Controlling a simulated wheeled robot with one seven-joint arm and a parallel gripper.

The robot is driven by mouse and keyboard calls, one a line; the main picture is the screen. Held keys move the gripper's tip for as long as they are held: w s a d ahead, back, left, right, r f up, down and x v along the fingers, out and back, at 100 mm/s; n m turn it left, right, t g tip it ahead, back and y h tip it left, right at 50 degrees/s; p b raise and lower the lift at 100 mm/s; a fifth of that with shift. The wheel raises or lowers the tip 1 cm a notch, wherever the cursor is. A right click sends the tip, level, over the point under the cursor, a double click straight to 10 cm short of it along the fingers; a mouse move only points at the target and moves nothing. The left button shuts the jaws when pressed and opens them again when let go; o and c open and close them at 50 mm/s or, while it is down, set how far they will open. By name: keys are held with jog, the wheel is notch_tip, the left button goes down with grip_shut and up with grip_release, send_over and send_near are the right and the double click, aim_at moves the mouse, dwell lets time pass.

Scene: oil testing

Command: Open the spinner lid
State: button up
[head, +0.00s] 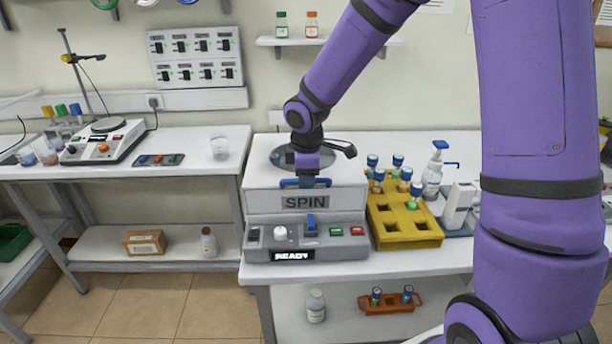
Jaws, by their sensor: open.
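The spinner (262,205) is a white and grey box marked SPIN in the middle of the head view. Its lid (262,172) lies flat and closed on top, with a round dark window partly behind my gripper. A blue handle (322,182) runs along the lid's front edge. My gripper (306,184) points down at the middle of this handle. Its jaws are open, but the fingertips are small and overlap the handle, so contact cannot be told.
The grey control panel (350,247) in front has a READY display, a white knob and several buttons. A yellow tube rack (375,226) with blue-capped tubes stands close on the right. A pump bottle (433,172) is behind it. A gap separates the left bench (200,160).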

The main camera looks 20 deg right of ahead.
jog(key=shift+f, duration=0.25)
grip_shut()
jog(key=shift+w+r, duration=0.15)
jog(key=shift+r, duration=0.05)
